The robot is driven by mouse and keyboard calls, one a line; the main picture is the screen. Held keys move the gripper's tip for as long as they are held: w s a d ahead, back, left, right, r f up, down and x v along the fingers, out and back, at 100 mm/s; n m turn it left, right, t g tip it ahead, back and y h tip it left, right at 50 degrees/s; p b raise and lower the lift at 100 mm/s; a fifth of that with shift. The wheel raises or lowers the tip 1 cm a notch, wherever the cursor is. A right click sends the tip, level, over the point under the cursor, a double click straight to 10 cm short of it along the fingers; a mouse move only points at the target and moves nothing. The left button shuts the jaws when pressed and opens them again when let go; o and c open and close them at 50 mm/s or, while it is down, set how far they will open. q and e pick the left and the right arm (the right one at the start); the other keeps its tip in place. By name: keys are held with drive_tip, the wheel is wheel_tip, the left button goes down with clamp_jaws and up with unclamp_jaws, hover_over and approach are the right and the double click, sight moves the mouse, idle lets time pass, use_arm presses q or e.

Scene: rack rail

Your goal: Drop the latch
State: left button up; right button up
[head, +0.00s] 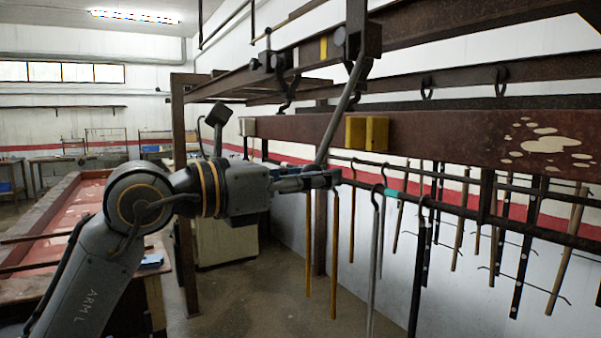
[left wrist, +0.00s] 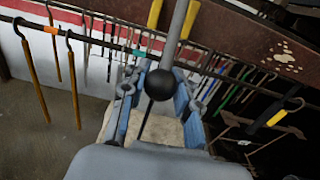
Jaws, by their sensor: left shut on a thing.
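The latch lever is a slim grey rod (head: 342,112) hanging at a slant from a bracket (head: 363,30) on the upper rail. Its lower end reaches my left gripper (head: 325,178). In the left wrist view the rod (left wrist: 178,32) ends in a black ball knob (left wrist: 160,85) between my blue-padded fingers. My left gripper is shut on the lever at this knob end. The knob is hidden by the fingers in the head view. My right gripper is in neither view.
A rusty beam (head: 440,136) with yellow blocks (head: 367,133) runs right of the gripper. Below it, a dark rail (head: 480,213) carries several hooked rods, some close to my fingers. A red-topped table (head: 75,215) stands at left. Open floor (head: 250,290) lies below.

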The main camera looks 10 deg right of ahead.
use_arm(q)
drive_tip(key=shift+w+d+f, duration=0.25)
drive_tip(key=shift+d+f, duration=0.05)
drive_tip(key=shift+d, duration=0.55)
drive_tip(key=shift+w+d+f, duration=0.25)
drive_tip(key=shift+w+d, duration=0.05)
drive_tip(key=shift+d, duration=0.5)
drive_tip(key=shift+w+d+f, duration=0.25)
drive_tip(key=shift+d+f, duration=0.05)
drive_tip(key=shift+d, duration=0.55)
drive_tip(key=shift+c, duration=0.2)
drive_tip(key=shift+p+x, duration=0.55)
drive_tip(key=shift+x, duration=1.55)
drive_tip(key=shift+c, duration=0.2)
drive_tip(key=shift+f, duration=0.1)
drive_tip(key=o, duration=1.1)
